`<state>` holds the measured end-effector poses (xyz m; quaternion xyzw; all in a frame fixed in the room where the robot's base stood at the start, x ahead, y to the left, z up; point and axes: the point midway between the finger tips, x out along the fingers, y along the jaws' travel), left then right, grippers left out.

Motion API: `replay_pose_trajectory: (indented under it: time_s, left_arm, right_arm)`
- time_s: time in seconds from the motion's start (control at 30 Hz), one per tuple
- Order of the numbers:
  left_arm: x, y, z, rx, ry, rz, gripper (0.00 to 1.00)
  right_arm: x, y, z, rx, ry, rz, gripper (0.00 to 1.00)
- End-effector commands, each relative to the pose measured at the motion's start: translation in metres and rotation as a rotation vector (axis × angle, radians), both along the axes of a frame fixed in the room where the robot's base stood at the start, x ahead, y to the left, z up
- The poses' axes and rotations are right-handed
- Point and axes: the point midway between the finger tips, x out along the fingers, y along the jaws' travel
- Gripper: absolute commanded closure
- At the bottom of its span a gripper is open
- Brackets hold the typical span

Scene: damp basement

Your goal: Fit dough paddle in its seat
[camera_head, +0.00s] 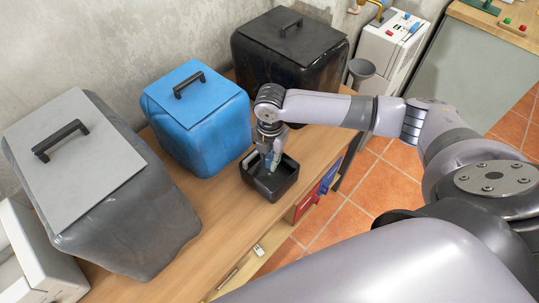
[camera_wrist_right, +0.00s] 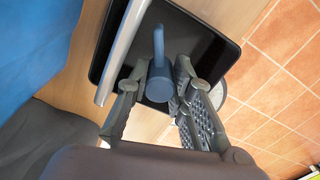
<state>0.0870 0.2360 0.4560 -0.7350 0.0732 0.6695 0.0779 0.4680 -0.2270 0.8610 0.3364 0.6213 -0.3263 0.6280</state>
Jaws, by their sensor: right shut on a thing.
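My right gripper (camera_head: 270,152) points down over a small black square pan (camera_head: 286,177) at the table's edge in the head view. In the right wrist view its two fingers (camera_wrist_right: 155,98) are shut on a blue-grey piece, the dough paddle (camera_wrist_right: 159,52), which has a round hub and a narrow arm. The black pan (camera_wrist_right: 203,30) lies behind the paddle in that view. I cannot tell whether the paddle touches the pan floor. The seat cannot be made out. My left gripper is not in view.
A blue bin (camera_head: 196,118) stands just left of the pan, a black bin (camera_head: 290,58) behind it, and a grey bin (camera_head: 115,185) farther left. The wooden table (camera_head: 228,215) is clear in front of the pan. A pale strip (camera_wrist_right: 123,50) crosses the wrist view.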

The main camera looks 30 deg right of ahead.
Motion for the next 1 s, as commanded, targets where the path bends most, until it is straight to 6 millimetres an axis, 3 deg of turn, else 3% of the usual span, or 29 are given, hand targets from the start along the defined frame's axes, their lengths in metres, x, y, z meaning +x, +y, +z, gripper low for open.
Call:
replay_pose_trajectory:
  time_s: [0.23,0.6,1.0]
  left_arm:
    - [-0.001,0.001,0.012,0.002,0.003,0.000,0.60]
    - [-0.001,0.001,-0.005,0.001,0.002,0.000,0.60]
    - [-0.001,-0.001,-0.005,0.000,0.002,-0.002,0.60]
  right_arm:
    - [0.000,0.001,0.004,0.001,0.002,0.000,1.00]
    - [0.000,0.000,-0.035,0.000,0.002,0.000,1.00]
    - [0.000,0.000,-0.038,-0.001,0.001,0.001,1.00]
